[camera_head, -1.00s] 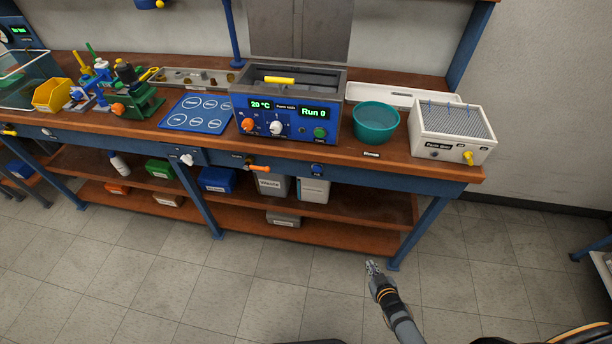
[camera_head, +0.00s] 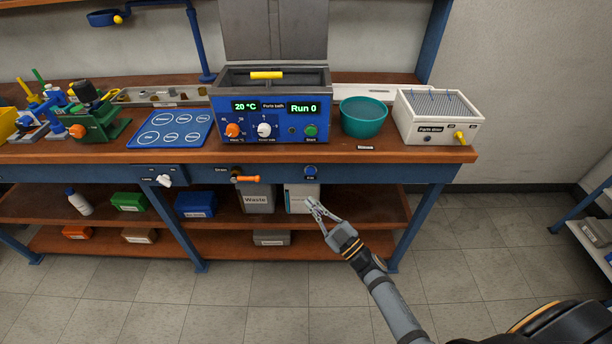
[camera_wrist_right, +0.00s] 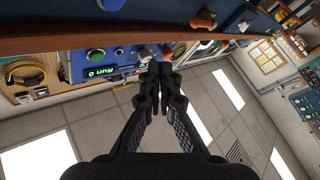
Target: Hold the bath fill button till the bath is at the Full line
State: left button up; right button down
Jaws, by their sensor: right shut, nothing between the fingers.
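The blue parts bath (camera_head: 272,124) stands on the bench, its lid up behind it. Its displays read 20 °C and Run 0. The water level and the Full line cannot be made out. The round blue fill button (camera_head: 310,170) is on the bench's front rail below the bath; it also shows at the top edge of the right wrist view (camera_wrist_right: 110,4). My right gripper (camera_head: 313,205) is shut and empty, in front of the bench. In the picture its fingertips are below the button, apart from it. My left gripper is not in view.
An orange drain handle (camera_head: 246,179) is left of the button on the same rail. A teal bowl (camera_head: 362,120) and a white parts dryer (camera_head: 437,117) stand right of the bath. The lower shelf holds a waste container (camera_head: 257,199). The floor in front is clear.

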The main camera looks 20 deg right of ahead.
jog(key=b, duration=0.3)
send_near(306, 171)
jog(key=w+a+r, duration=0.2)
jog(key=a, duration=0.2)
jog(key=shift+w+d+b, duration=0.2)
jog(key=shift+w, duration=0.3)
jog(key=shift+w+d+b, duration=0.15)
jog(key=shift+w, duration=0.35)
jog(key=shift+w, duration=0.1)
dwell(0.4)
jog(key=shift+w+d, duration=0.1)
jog(key=shift+w, duration=0.2)
jog(key=shift+w+d, duration=0.15)
jog(key=shift+w, duration=0.3)
dwell(4.7)
